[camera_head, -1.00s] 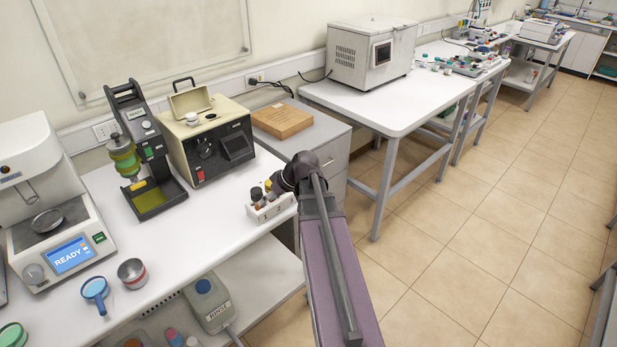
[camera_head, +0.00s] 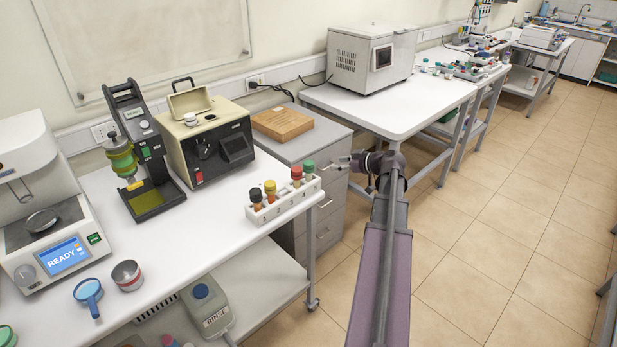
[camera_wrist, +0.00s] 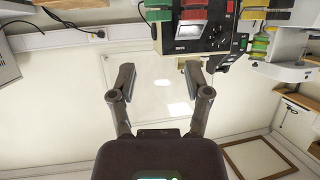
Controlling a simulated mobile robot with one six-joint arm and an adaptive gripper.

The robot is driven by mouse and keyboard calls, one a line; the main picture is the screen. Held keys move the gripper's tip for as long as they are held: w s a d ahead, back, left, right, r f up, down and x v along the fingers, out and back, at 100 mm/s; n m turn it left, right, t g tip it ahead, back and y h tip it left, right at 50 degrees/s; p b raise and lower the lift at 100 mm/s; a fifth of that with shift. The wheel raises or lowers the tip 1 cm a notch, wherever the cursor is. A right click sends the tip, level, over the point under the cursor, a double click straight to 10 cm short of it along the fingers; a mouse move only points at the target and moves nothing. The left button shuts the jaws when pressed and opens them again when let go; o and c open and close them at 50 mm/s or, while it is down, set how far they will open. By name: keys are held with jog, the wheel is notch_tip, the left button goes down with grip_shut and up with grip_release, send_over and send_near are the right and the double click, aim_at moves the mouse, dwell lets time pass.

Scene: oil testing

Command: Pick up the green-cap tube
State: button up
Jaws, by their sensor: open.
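The green-cap tube (camera_head: 309,167) stands upright in the right-hand end slot of a white numbered rack (camera_head: 285,209), at the bench's right edge. Red-cap (camera_head: 297,174), yellow-cap (camera_head: 270,188) and black-cap (camera_head: 256,197) tubes stand in the same rack. My gripper (camera_head: 342,163) is open and empty, just right of the green cap and apart from it. In the wrist view my gripper (camera_wrist: 160,82) has its fingers spread with nothing between them. The green cap (camera_wrist: 158,10) shows there at the top edge, beyond the fingertips.
A yellow-black instrument (camera_head: 210,145) and a green-bottled device (camera_head: 145,160) stand behind the rack on the white bench. A wooden box (camera_head: 282,122) lies on the grey cabinet. Open floor lies to the right.

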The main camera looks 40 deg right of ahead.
dwell(0.3)
jog(key=b, duration=0.3)
send_near(309, 163)
jog(key=x, duration=0.4)
jog(key=shift+w+f, duration=0.1)
jog(key=shift+f, duration=0.15)
jog(key=shift+w+a+f, duration=0.1)
jog(key=shift+w+a, duration=0.1)
jog(key=shift+w, duration=0.25)
jog(key=shift+w, duration=0.1)
jog(key=shift+b+x, duration=1.1)
jog(key=shift+x, duration=1.45)
jog(key=shift+d, duration=0.1)
grip_shut()
